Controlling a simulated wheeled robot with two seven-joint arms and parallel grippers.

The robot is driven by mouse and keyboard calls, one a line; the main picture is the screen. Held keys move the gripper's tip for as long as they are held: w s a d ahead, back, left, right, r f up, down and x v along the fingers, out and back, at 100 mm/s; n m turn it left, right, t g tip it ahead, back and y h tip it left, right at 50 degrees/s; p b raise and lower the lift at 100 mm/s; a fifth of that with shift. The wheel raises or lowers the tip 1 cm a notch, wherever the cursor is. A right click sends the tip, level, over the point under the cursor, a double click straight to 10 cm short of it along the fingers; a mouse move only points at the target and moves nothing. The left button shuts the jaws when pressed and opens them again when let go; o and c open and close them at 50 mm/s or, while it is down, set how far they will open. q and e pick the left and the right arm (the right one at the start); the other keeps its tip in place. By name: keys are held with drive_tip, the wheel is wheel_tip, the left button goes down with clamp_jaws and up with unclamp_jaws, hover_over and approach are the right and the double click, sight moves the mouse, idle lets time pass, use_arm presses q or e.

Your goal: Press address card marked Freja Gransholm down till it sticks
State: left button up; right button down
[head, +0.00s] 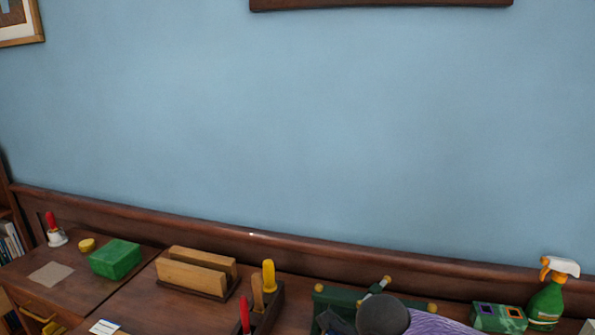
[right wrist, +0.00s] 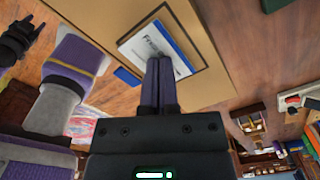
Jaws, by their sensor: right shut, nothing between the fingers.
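The address card (right wrist: 148,50) is white with a blue edge and lies in a dark-outlined rectangle on a tan cardboard surface (right wrist: 205,98) in the right wrist view. Its print begins "Fre"; the rest is hidden by my fingers or too small to read. My right gripper (right wrist: 160,66) is shut and empty, its fingertips over the card's lower part; I cannot tell whether they touch it. A dark claw-like shape (right wrist: 15,40) at the upper left looks like my left gripper; its jaws are unclear. The head view shows neither gripper clearly.
In the head view, a green box (head: 115,259), a wooden letter rack (head: 192,275), a spray bottle (head: 548,300) and a tissue box (head: 498,317) stand along the desk. A small white card (head: 103,327) lies at the front left.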

wheel_tip(320, 180, up, 7)
drive_tip(key=p, duration=0.5)
drive_tip(key=shift+a, duration=0.1)
